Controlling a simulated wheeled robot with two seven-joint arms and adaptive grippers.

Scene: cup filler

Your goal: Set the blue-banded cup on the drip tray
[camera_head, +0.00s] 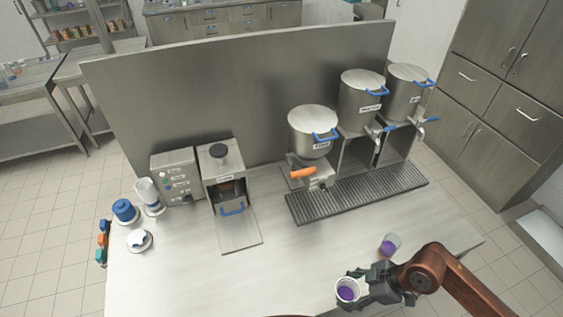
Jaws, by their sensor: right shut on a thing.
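My right gripper (362,285) comes in from the lower right and is shut on a white cup (341,282) near the table's front edge. I look into this cup and see violet-blue inside; its outer band is hidden or too small to tell. A second pale cup (392,239) with a violet-blue part stands on the table just behind the gripper, apart from it. The dark ribbed drip tray (352,196) lies further back, below the dispensers, with its top bare. My left gripper is out of view.
A metal box with an open front flap (238,235) stands to the left. The tabletop between flap and gripper is clear.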

